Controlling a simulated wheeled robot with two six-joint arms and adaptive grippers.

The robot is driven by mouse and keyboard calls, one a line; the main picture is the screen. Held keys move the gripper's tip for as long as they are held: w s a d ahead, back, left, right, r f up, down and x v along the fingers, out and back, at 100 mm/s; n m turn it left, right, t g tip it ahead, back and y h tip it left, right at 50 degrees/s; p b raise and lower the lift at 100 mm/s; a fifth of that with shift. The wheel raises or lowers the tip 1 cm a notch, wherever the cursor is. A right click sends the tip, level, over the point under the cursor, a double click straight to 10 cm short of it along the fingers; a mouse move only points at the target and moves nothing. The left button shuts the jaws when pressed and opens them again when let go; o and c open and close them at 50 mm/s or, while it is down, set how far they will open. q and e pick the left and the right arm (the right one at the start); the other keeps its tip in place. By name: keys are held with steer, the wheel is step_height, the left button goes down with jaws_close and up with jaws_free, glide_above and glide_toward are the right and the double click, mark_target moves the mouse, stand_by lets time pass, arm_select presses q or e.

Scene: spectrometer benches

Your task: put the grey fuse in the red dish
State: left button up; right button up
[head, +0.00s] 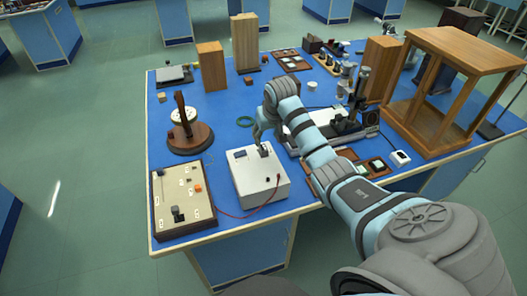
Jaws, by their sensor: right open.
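My right gripper (261,142) reaches in from the right and points down over the top of a white box (262,184). Its jaws are open, and they are small in this view. I cannot make out whether its tips touch the box. I cannot pick out the grey fuse; it may be too small or hidden by my arm. I cannot make out a red dish either. My left gripper is not in view.
A cream panel (172,215) with small parts lies left of the box, and a red wire joins box and panel. A round brown instrument (188,134) stands behind the panel. A wooden cabinet (455,85) stands at right. Bare blue tabletop (225,120) shows left of my arm.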

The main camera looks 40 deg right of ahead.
mark_target(264, 148)
steer(key=x, duration=0.5)
steer(key=b+x, duration=0.1)
steer(key=x, duration=0.1)
steer(key=shift+s+a+f, duration=0.15)
steer(key=shift+s+f, duration=0.1)
steer(key=shift+f, duration=0.15)
steer(key=shift+r, duration=0.1)
jaws_close()
steer(key=shift+r, duration=0.1)
